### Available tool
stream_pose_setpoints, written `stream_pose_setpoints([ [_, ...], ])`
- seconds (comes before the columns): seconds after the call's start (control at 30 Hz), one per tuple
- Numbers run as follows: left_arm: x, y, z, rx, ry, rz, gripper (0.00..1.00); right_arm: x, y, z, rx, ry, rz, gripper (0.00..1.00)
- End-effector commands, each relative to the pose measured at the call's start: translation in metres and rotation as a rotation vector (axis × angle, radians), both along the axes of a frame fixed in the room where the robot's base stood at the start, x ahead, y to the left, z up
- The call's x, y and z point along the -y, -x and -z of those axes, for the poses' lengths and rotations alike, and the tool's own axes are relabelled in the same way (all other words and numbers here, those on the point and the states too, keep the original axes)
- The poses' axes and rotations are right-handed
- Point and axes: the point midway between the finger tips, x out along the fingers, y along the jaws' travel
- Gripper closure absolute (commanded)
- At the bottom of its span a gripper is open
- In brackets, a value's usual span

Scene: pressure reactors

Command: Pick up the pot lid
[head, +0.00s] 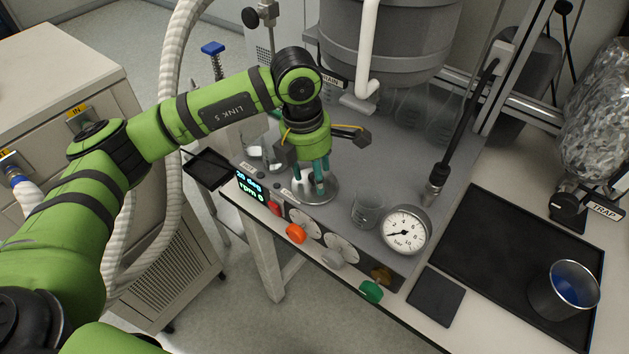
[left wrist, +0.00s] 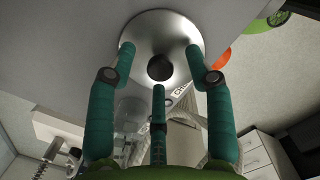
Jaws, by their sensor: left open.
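The pot lid (head: 327,192) is a round, shiny metal disc lying on the grey top of the reactor unit, near its front edge. In the left wrist view the lid (left wrist: 184,32) shows a dark round knob (left wrist: 160,67) at its middle. My left gripper (head: 318,185) points down over the lid in the head view, and its teal fingers hide the knob there. In the left wrist view the three fingers of my left gripper (left wrist: 164,70) are spread around the knob, with gaps between them and it. My right gripper is not seen.
A small glass beaker (head: 368,210) and a round pressure gauge (head: 405,231) stand right of the lid. Glassware (head: 262,152) stands to its left. A large grey vessel (head: 388,40) hangs behind. A black tray (head: 520,250) holds a metal cup (head: 563,291) with blue contents.

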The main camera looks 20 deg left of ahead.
Motion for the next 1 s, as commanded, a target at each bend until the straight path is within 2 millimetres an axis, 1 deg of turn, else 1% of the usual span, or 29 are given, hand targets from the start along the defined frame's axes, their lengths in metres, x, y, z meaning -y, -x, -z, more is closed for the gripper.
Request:
stream_pose_setpoints([
  [0.03,0.000,0.000,0.000,0.000,0.000,0.000,0.56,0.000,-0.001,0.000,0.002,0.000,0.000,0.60],
  [0.07,0.000,0.000,0.000,0.000,0.000,0.000,0.68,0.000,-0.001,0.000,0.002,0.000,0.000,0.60],
  [0.1,0.000,0.000,0.000,0.000,0.000,0.000,0.84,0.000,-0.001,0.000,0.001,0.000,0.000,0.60],
  [0.13,0.000,0.000,0.000,0.000,0.000,0.000,0.96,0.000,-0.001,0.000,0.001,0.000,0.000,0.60],
  [0.17,0.000,0.000,0.000,0.000,0.000,0.000,1.00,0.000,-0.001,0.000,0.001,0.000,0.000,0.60],
  [0.63,0.000,0.000,-0.003,0.001,0.001,0.000,1.00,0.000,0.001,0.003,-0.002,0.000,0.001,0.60],
  [0.77,0.001,-0.001,-0.012,0.003,0.001,0.000,1.00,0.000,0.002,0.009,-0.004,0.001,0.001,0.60],
  [0.93,0.001,0.000,-0.036,0.006,0.002,0.003,1.00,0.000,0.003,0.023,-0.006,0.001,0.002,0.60],
  [1.0,-0.006,0.015,-0.032,0.001,-0.001,0.002,1.00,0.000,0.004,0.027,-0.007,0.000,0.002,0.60],
])
